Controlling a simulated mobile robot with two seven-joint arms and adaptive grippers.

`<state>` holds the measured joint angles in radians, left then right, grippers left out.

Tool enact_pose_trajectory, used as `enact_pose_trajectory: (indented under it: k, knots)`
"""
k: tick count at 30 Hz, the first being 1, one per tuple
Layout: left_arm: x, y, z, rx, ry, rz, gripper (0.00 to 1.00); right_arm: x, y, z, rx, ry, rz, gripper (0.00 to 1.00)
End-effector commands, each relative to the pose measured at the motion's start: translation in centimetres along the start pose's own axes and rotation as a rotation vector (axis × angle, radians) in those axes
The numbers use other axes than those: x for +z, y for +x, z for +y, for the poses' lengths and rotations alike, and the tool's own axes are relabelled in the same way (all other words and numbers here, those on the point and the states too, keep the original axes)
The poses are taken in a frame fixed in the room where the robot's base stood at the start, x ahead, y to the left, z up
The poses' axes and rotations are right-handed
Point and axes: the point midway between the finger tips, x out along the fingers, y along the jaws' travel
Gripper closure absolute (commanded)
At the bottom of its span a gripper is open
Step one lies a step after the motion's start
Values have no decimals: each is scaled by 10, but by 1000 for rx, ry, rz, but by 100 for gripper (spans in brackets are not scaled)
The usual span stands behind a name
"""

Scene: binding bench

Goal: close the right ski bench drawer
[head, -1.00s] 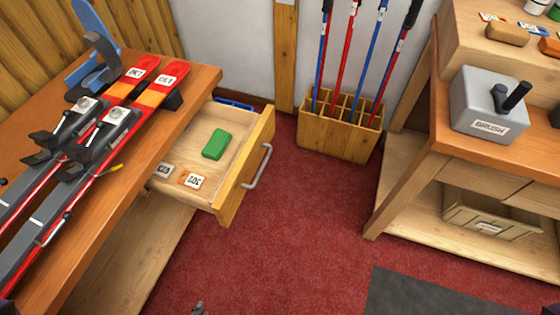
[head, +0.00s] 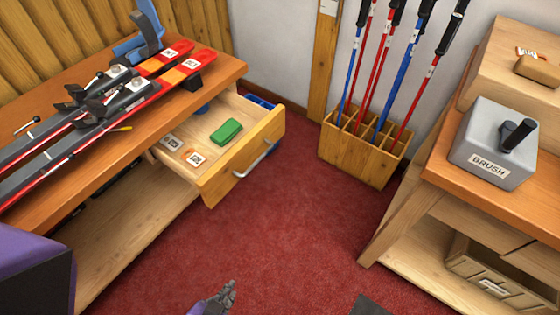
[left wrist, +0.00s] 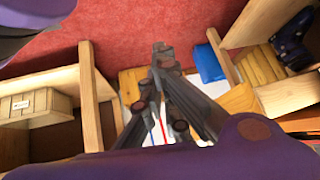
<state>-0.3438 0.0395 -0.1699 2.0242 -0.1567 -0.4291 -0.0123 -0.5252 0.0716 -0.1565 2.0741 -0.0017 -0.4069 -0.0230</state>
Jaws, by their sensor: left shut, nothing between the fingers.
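The ski bench drawer (head: 222,185) is pulled out from under the bench top (head: 221,72) in the head view. Its wooden front has a metal bar handle (head: 254,160). Inside lie a green block (head: 226,131) and two small labelled items, one grey (head: 172,143) and one orange-brown (head: 195,158). My left gripper (head: 229,291) shows at the bottom edge, shut and empty, over the red floor and apart from the drawer front. In the left wrist view its closed fingers (left wrist: 161,55) point away from the camera. My right gripper is out of view.
Skis (head: 120,95) lie on the bench. A wooden rack (head: 362,155) with several ski poles stands against the wall. At right, a workbench (head: 447,168) carries a grey brush box (head: 492,145). Red carpet (head: 290,220) between the benches is clear.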

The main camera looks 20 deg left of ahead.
Motion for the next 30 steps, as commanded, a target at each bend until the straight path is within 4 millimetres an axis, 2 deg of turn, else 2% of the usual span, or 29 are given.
enact_pose_trajectory:
  k: [1, 6, 9, 12, 16, 18, 21, 24, 30]
  knots:
    - [-20, 26, 6, -13, 54, 32, 100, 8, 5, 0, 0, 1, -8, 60]
    - [-81, 91, 13, -132, 306, 90, 100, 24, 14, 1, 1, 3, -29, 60]
    - [-121, 119, 12, -244, 473, 115, 100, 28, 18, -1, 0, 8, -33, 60]
    - [-162, 136, 9, -382, 636, 137, 100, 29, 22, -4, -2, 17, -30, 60]
    - [-215, 140, 5, -583, 828, 169, 100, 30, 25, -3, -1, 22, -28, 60]
    - [-239, 136, 4, -689, 913, 187, 100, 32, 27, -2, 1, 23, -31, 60]
    - [-265, 126, 5, -817, 1006, 210, 100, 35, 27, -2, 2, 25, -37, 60]
    - [-279, 116, 5, -906, 1064, 227, 100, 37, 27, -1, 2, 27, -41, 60]
    - [-292, 109, 3, -971, 1101, 241, 100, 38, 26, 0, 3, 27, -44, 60]
